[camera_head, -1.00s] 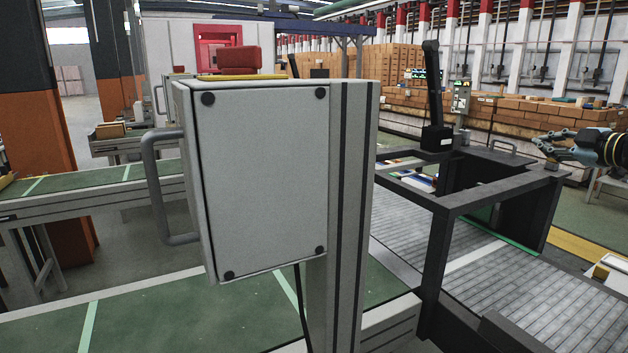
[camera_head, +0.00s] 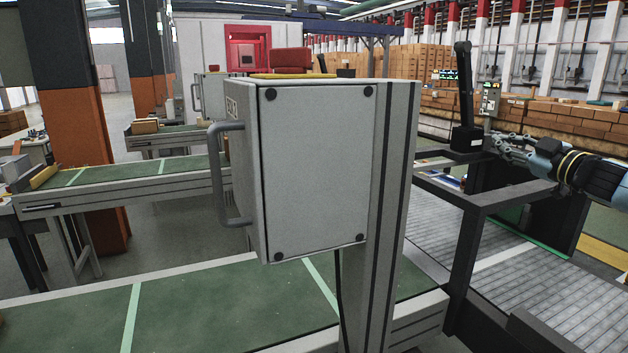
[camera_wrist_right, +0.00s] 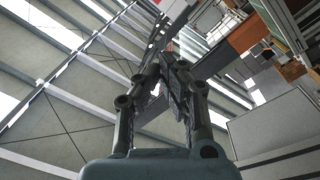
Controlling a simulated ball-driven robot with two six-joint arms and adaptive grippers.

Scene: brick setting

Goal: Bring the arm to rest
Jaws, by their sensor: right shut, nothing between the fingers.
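My right arm comes in from the right edge of the head view. Its gripper (camera_head: 503,143) points left, beside the black upright post on the dark frame, and I cannot tell the gap between them. In the right wrist view the gripper (camera_wrist_right: 165,72) has its fingers together with nothing between them. My left arm is in neither view.
A grey control box (camera_head: 315,170) with a side handle stands on a post close in front. Green conveyors (camera_head: 200,300) run below and left. A dark metal frame (camera_head: 480,215) surrounds a roller conveyor (camera_head: 540,300) at right. Brick stacks (camera_head: 570,120) stand behind.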

